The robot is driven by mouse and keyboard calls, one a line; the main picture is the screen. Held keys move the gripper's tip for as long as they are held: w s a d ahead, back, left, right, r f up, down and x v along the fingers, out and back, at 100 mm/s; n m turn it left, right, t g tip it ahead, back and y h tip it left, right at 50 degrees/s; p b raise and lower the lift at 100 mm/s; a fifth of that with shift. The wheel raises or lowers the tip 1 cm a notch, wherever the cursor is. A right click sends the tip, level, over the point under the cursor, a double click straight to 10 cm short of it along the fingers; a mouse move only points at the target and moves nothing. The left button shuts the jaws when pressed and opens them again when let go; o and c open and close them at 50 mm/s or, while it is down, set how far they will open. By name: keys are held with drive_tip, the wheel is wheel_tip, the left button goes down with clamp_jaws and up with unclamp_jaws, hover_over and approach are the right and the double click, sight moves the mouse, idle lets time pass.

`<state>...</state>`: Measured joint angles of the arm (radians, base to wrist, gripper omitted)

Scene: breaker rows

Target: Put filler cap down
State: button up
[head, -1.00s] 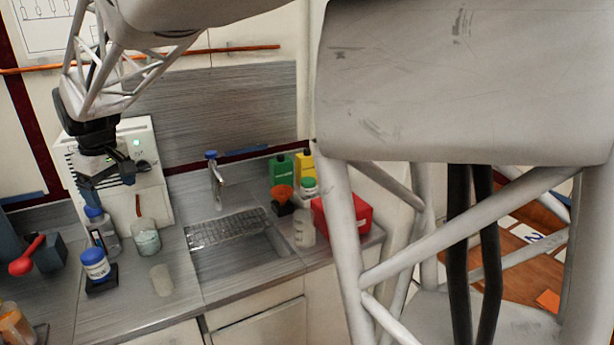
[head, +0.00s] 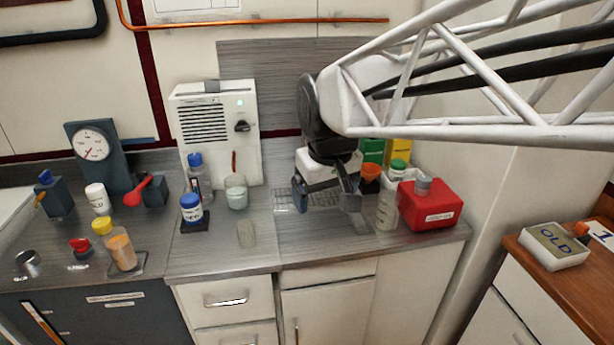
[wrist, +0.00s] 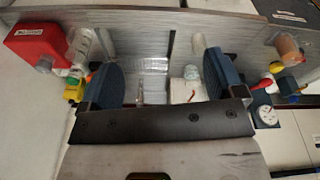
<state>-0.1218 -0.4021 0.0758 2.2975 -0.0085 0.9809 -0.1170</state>
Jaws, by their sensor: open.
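A round grey cap (head: 423,184) sits on top of the red can (head: 430,206) at the right end of the counter. It looks like the filler cap, but I cannot be certain. The red can (wrist: 33,44) and grey cap (wrist: 44,64) also show at the upper left of the wrist view.
A white bottle with a green cap (head: 390,196) stands just left of the red can.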

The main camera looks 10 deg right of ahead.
drive_tip(key=s+d+f+m, duration=0.1)
drive_tip(key=s+d+f, duration=0.1)
drive_tip(key=s, duration=0.4)
drive_tip(key=s+d+f+m, duration=0.2)
drive_tip(key=s+d+f, duration=0.1)
drive_tip(key=s, duration=0.4)
drive_tip(key=shift+s+d+f, duration=0.25)
drive_tip(key=shift+f, duration=0.2)
